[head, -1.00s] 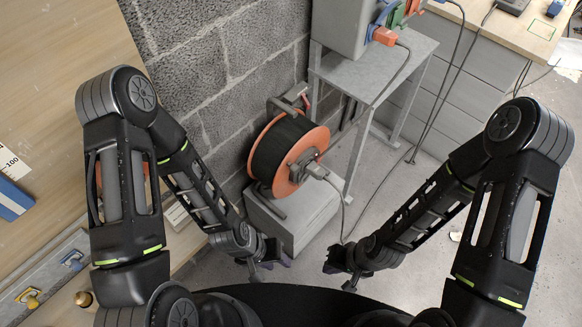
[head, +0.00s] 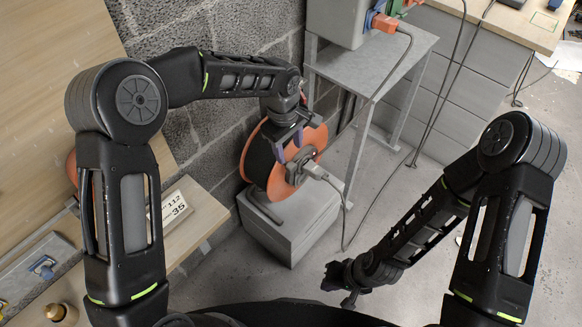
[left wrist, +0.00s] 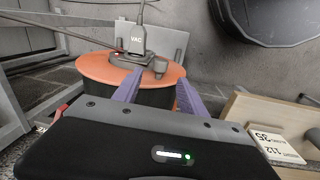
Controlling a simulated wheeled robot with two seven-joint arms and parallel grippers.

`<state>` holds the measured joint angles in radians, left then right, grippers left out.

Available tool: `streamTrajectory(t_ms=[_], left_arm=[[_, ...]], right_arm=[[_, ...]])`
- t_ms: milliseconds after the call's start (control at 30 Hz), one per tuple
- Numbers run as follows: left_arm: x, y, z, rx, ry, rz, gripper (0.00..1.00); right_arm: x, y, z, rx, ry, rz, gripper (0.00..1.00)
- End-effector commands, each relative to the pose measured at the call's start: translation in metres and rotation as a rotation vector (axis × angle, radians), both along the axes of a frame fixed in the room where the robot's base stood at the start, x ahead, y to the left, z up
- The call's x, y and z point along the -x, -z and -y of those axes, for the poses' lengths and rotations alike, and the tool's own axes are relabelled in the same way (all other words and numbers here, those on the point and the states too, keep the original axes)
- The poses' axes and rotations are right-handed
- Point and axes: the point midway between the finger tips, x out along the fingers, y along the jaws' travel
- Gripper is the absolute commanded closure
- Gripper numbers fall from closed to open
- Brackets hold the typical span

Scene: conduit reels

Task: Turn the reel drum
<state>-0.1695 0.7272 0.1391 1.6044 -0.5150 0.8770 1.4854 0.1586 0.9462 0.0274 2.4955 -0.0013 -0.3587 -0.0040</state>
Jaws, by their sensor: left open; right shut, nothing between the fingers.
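The reel drum (head: 258,163), with orange flanges and a dark winding, stands on a grey block against the block wall. It also shows in the left wrist view, its orange flange (left wrist: 92,68) facing up in the picture. A grey socket plate with a plug marked VAC (left wrist: 133,42) and a small knob (left wrist: 160,65) sit on that flange. My left gripper (head: 290,152) is open at the drum's upper part, its purple fingers (left wrist: 155,92) apart and pointing at the flange. I cannot tell whether they touch it. My right gripper (head: 340,285) is shut and empty, low over the floor, away from the drum.
The grey block (head: 300,232) carries the reel. A grey metal table (head: 385,62) stands behind it with a box and an orange plug (head: 384,22). A cable runs from the reel's plug past the table. A wooden bench with a number card (head: 172,208) is at left.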

Motion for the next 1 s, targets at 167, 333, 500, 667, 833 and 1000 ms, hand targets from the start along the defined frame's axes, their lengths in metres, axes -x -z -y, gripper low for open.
streamTrajectory(t_ms=[167,333,500,667,833,1000], left_arm=[[0.001,0.000,0.000,0.001,0.001,-0.002,0.51],[0.001,0.006,0.000,0.001,0.002,-0.003,0.51],[0.000,0.026,0.001,0.002,0.004,-0.005,0.51],[-0.002,0.052,0.004,0.002,0.004,-0.007,0.51],[-0.005,0.072,0.005,0.002,0.003,-0.005,0.51],[-0.006,0.079,0.005,0.002,0.003,-0.002,0.51]], right_arm=[[0.000,-0.001,0.000,0.000,0.000,0.000,1.00],[0.000,-0.001,0.000,0.000,0.000,0.000,1.00],[0.000,0.001,0.000,0.000,0.000,0.000,1.00],[0.000,0.002,0.000,0.000,0.000,0.000,1.00],[0.000,0.003,0.000,0.000,0.000,0.000,1.00],[0.000,0.003,0.000,0.000,0.000,0.000,1.00]])
